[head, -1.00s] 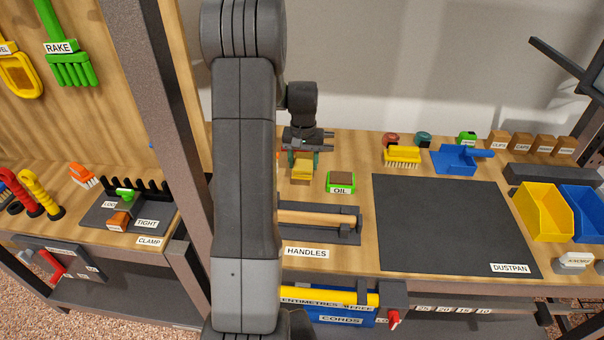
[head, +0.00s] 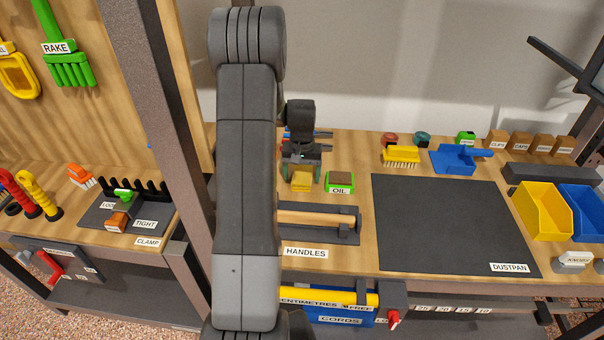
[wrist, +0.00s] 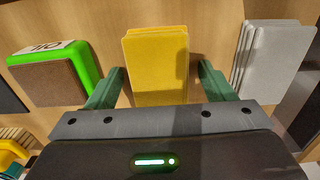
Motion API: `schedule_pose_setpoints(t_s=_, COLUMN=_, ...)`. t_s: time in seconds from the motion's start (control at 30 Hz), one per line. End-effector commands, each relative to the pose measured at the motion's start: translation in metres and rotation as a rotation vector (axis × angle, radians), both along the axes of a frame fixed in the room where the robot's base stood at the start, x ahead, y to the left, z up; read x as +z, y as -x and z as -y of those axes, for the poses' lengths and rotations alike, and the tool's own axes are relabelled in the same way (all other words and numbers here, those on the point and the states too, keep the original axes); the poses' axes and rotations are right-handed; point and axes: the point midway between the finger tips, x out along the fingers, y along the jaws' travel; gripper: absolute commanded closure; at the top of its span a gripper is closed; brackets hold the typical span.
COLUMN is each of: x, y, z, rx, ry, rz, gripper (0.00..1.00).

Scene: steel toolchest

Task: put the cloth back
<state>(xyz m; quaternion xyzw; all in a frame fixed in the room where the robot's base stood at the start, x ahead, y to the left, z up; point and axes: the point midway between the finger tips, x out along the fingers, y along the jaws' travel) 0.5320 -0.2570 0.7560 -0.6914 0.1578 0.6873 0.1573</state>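A folded yellow cloth (head: 301,183) lies on the wooden bench top, left of the green OIL block (head: 340,182). My gripper (head: 303,172) is low at the cloth. In the wrist view the yellow cloth (wrist: 158,65) lies between the green fingers of my gripper (wrist: 160,82), with a narrow gap on each side, so the gripper is open around it. A grey folded stack (wrist: 268,58) is on the right there, and the OIL block (wrist: 50,70) is on the left. My arm hides part of the bench in the head view.
A HANDLES tray with a hammer-like tool (head: 318,218) lies in front of the cloth. A dark DUSTPAN mat (head: 450,225) is clear to the right. A yellow brush (head: 401,156) and blue dustpan (head: 458,158) lie behind it. A steel post (head: 180,130) stands left of my arm.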

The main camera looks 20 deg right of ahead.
Motion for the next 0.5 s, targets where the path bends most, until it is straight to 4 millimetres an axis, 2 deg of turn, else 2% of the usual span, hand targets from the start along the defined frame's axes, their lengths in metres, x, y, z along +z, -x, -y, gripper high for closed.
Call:
schedule_pose_setpoints(t_s=0.17, x=0.003, y=0.000, z=0.000, rx=0.000, ry=0.000, rz=0.001, gripper=0.24)
schedule_pose_setpoints(t_s=0.27, x=0.013, y=-0.001, z=0.000, rx=0.000, ry=0.001, rz=0.003, gripper=0.24)
schedule_pose_setpoints(t_s=0.5, x=0.062, y=-0.001, z=0.000, rx=0.000, ry=0.003, rz=0.005, gripper=0.24)
